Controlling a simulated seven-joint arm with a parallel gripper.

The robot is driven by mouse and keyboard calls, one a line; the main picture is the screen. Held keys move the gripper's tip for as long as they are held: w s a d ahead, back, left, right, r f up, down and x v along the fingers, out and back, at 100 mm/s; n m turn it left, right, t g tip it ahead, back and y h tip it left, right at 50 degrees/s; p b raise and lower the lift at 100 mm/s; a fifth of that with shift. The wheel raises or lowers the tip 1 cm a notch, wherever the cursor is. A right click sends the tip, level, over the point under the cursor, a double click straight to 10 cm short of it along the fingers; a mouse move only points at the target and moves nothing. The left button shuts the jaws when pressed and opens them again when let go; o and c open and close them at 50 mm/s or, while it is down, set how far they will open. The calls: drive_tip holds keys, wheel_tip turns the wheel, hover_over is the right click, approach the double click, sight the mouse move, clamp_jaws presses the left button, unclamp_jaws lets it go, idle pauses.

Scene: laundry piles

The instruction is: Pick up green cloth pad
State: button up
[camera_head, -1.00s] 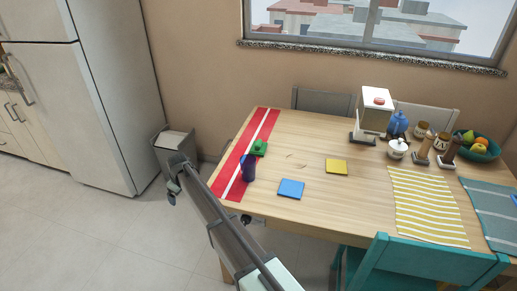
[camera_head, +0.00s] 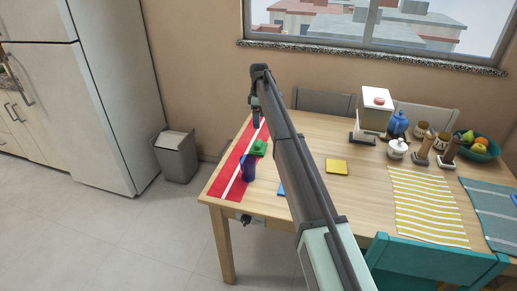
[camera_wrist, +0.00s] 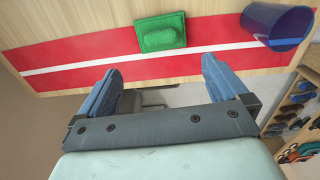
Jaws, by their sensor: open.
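The green cloth pad (camera_head: 259,148) lies on the wooden table at the edge of the red runner. In the wrist view the pad (camera_wrist: 160,32) is a rectangle with a raised middle, partly over the red runner and partly over bare wood. My gripper (camera_head: 256,122) is above the table near the runner's far end, pointing down. In the wrist view the two blue fingers of my gripper (camera_wrist: 160,66) are wide apart and empty. The pad shows ahead of the fingertips, across the gap between them, and is not touched.
A dark blue cup (camera_head: 248,168) stands close to the pad, on the runner (camera_head: 222,183); it also shows in the wrist view (camera_wrist: 277,24). A yellow pad (camera_head: 336,167) lies to the right. A blue pad (camera_head: 281,189) is mostly hidden by my arm. A bin (camera_head: 175,158) stands left of the table.

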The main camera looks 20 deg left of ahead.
sight(258, 142)
drive_tip(key=f, duration=1.3)
drive_tip(key=shift+s+a, duration=0.1)
drive_tip(key=shift+a, duration=0.1)
drive_tip(key=c, duration=1.1)
drive_tip(key=shift+c, duration=0.2)
wheel_tip(258, 142, up, 10)
